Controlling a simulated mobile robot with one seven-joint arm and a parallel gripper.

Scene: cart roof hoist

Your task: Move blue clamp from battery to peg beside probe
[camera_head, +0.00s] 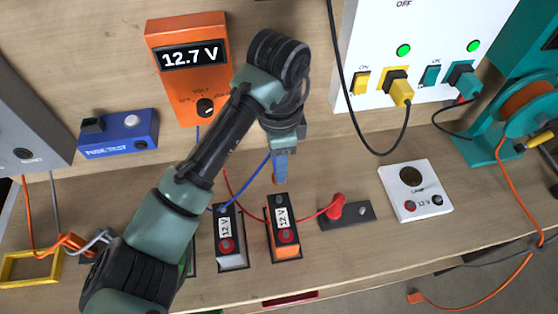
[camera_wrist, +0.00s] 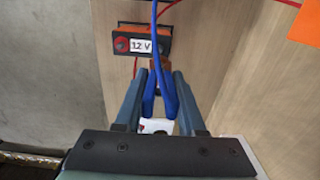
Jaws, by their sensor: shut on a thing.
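My gripper (camera_head: 281,160) is shut on the blue clamp (camera_head: 280,172); the clamp also shows between the fingers in the wrist view (camera_wrist: 160,98). The clamp points down, its tip just above the top end of the orange battery (camera_head: 285,232) in the head view. A small gap seems to lie between them. That battery has a 12 V label and a red terminal, and shows in the wrist view (camera_wrist: 142,42). A red clamp or probe (camera_head: 337,207) stands on a dark block (camera_head: 349,217) right of the battery, with a small grey peg (camera_head: 362,211) beside it.
A grey battery (camera_head: 229,240) stands left of the orange one. Blue and red wires cross near both. A white lamp box (camera_head: 415,190) is at right. An orange voltmeter (camera_head: 189,70) reads 12.7 V on the back wall. Black and orange cables hang at right.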

